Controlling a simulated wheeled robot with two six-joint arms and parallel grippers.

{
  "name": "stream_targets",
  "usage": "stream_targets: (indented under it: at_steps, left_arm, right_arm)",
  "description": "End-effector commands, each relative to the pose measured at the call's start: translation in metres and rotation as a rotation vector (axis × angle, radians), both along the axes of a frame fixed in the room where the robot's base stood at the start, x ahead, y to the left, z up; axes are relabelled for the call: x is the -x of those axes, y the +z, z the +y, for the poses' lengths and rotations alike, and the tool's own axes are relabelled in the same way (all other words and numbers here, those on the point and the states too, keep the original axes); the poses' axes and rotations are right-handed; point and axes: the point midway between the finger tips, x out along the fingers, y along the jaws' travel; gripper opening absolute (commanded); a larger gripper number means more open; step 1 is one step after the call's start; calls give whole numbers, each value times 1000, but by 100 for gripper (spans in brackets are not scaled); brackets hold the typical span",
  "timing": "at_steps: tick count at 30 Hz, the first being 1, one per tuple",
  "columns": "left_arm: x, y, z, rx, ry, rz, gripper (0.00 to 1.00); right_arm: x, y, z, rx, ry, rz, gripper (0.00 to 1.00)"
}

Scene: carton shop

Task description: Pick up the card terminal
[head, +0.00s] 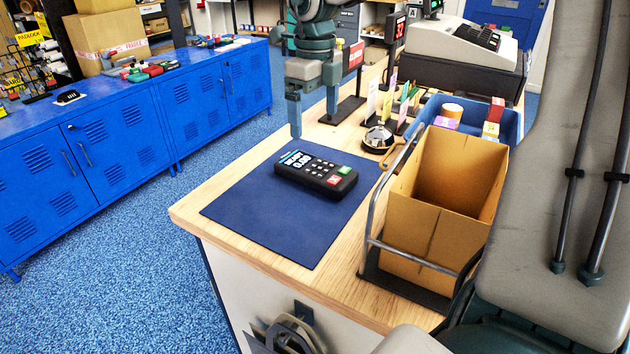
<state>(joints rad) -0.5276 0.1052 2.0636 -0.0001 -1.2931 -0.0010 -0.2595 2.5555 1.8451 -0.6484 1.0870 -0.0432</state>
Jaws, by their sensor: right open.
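The card terminal (316,175) is a black handheld unit with a lit display, pale keys and red and green keys. It lies flat on a dark blue mat (262,222) on the wooden counter. My right gripper (314,123) points down above the counter, just behind the terminal in the picture. Its two blue fingers are apart with nothing between them, and they do not touch the terminal. My left gripper is not in view.
An open carton (437,235) stands in a metal-framed holder (364,238) right of the mat. The mat's front is clear.

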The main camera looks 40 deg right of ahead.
Motion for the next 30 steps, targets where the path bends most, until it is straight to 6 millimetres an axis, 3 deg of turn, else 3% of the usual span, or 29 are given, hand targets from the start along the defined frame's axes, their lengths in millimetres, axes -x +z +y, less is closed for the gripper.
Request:
stream_targets:
  at_steps: [9, 16, 24, 30]
  left_arm:
    - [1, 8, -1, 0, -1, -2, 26]
    - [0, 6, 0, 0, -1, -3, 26]
    - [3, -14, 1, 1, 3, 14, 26]
    - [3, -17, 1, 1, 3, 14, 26]
  right_arm:
    - [1, -42, 0, -1, 0, 3, 96]
    - [1, -61, 1, -1, 1, 1, 96]
    - [6, -99, 5, -1, 1, 3, 96]
    - [5, -110, 5, -1, 0, -1, 96]
